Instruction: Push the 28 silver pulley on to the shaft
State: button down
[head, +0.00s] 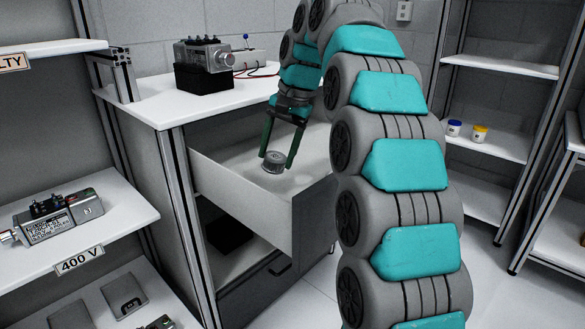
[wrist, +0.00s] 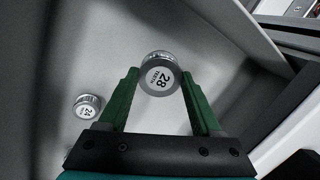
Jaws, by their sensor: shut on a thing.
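My gripper (head: 277,160) is shut on the silver pulley (head: 274,163) inside the open drawer. In the wrist view the pulley (wrist: 160,77) sits between the two green fingers of my gripper (wrist: 160,84) and its white face reads 28. It appears held above the drawer floor, but the exact height is hard to tell. A grey servo motor (head: 203,54) lies on a black block (head: 203,79) on the white worktop. A round shaft end (head: 227,61) points right from it.
A second silver pulley (wrist: 87,106) with a white label lies on the drawer floor. The drawer wall (head: 240,205) surrounds my gripper. A grey device (head: 250,58) with red leads stands behind the motor. Another motor (head: 50,220) sits on the left shelf marked 400 V. The worktop's front (head: 160,105) is clear.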

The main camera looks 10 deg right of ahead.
jog(key=w+a+r+m+t+y+b, duration=0.4)
jog(key=w+a+r+t+y+b, duration=0.25)
jog(key=w+r+t+b, duration=0.2)
jog(key=w+d+r+m+t+y+b, duration=0.1)
jog(key=w+d+r+m+t+b, duration=0.15)
jog(key=d+r+t, duration=0.4)
jog(key=shift+g, duration=0.8)
jog(key=shift+w+a+r, duration=0.25)
jog(key=shift+w+a, duration=0.65)
jog(key=shift+w+a+r, duration=0.3)
jog(key=shift+w+a, duration=0.6)
jog(key=shift+w, duration=0.05)
jog(key=shift+w+a+r, duration=0.25)
jog(key=shift+w+a, duration=0.65)
jog(key=shift+p, duration=0.3)
jog(key=shift+s+r, duration=0.1)
jog(key=shift+r, duration=0.1)
jog(key=shift+f+p, duration=0.15)
jog(key=shift+p, duration=0.15)
jog(key=shift+w+a+p, duration=0.3)
jog(key=shift+w+p, duration=0.1)
jog(key=shift+w, duration=0.05)
